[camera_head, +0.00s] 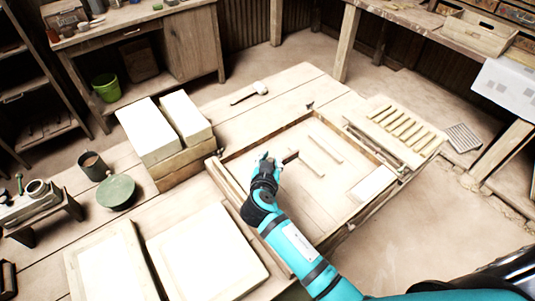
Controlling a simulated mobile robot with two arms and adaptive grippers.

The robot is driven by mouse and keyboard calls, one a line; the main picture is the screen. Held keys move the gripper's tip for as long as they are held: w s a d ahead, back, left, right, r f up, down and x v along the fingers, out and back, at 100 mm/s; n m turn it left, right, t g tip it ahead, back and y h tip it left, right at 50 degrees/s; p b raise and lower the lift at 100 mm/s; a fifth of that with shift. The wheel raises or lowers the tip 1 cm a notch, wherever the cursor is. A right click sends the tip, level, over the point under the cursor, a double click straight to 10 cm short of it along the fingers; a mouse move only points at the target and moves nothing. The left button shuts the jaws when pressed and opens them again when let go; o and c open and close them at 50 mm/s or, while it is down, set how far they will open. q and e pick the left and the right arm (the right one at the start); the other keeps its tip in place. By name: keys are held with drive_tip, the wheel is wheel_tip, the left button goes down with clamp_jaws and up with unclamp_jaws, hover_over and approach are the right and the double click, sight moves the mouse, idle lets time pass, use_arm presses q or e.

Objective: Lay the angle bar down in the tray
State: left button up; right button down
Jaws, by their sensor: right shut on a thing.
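My right gripper (268,160) is over the left part of a large, shallow wooden frame like a tray (235,150) on the table. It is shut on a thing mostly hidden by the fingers. A short brown piece (291,157) shows just right of the fingertips; I cannot tell whether it is the held angle bar. Two pale strips (326,149) lie inside the frame, right of the gripper. Whether the held thing touches the frame floor is not clear. My left gripper is out of view.
Pale blocks (148,128) stand left of the frame, with a green round lid (116,191) and dark mug (93,166) beyond. Flat pale slabs (205,250) lie at the front. A slatted rack (405,125) and a narrow holder with dark rods (375,145) are at right.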

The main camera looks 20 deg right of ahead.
drive_tip(key=shift+s+a+f, duration=0.1)
drive_tip(key=shift+a+f, duration=0.1)
drive_tip(key=shift+f, duration=0.2)
drive_tip(key=shift+f+b, duration=0.3)
drive_tip(key=shift+b, duration=0.1)
wheel_tip(320, 180, down, 2)
drive_tip(key=shift+b, duration=0.65)
drive_tip(key=shift+f, duration=0.35)
wheel_tip(320, 180, down, 4)
drive_tip(key=b, duration=0.4)
drive_tip(key=shift+r+b, duration=0.1)
drive_tip(key=shift+b, duration=0.2)
drive_tip(key=shift+f, duration=0.25)
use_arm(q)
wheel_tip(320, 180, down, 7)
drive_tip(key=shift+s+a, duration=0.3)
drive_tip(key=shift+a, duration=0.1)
